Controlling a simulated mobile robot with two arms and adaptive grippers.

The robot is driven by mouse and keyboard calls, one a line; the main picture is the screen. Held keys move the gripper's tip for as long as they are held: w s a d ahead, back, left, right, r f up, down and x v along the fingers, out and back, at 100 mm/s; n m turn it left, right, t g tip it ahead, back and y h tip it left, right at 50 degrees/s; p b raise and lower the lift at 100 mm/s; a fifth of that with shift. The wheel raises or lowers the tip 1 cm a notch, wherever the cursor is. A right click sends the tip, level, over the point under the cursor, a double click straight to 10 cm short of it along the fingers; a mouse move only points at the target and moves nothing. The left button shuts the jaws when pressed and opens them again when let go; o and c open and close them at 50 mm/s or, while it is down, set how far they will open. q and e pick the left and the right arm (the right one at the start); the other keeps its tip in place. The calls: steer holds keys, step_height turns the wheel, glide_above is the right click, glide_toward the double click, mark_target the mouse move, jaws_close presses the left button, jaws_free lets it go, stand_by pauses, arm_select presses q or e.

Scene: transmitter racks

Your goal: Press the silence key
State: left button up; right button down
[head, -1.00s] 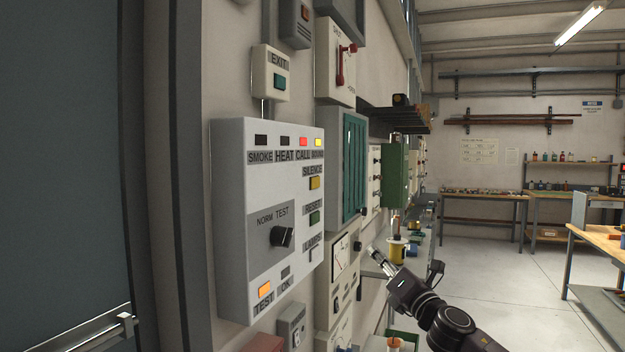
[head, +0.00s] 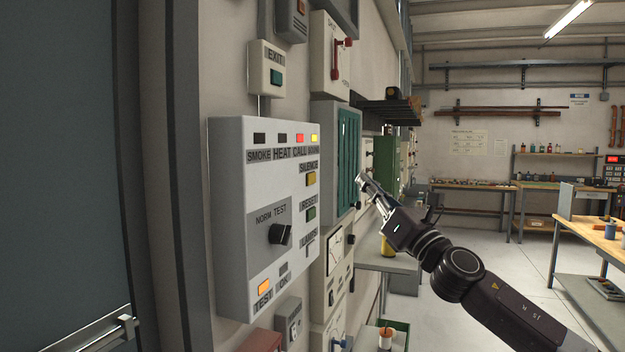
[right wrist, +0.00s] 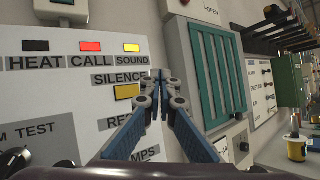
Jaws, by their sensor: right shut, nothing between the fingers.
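The grey-white alarm panel (head: 235,200) is on the wall at left in the head view. Its yellow silence key (head: 311,179) sits under the SILENCE label, above the green reset key (head: 311,214). In the right wrist view the silence key (right wrist: 126,91) is left of the fingertips and uncovered. My right gripper (head: 361,180) is shut and empty, right of the panel and apart from the key in the head view. Its fingers show in the right wrist view (right wrist: 160,76). The CALL lamp (head: 299,138) glows red and the SOUND lamp (head: 314,139) yellow. My left gripper is not in view.
A TEST knob (head: 279,234) sticks out of the panel. A teal-louvred cabinet (head: 348,160) and a green box (head: 386,160) stand along the wall beyond. An EXIT button box (head: 267,70) is above the panel. The floor at right is open before a workbench (head: 592,232).

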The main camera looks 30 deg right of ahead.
mark_target(311, 178)
steer(key=w+a+p, duration=0.4)
steer(key=w+a, duration=0.1)
steer(key=w, duration=0.1)
steer(key=shift+w+a+p, duration=0.35)
steer(key=shift+p, duration=0.05)
stand_by(1.3)
steer(key=shift+w+a, duration=0.3)
steer(key=shift+w, duration=0.05)
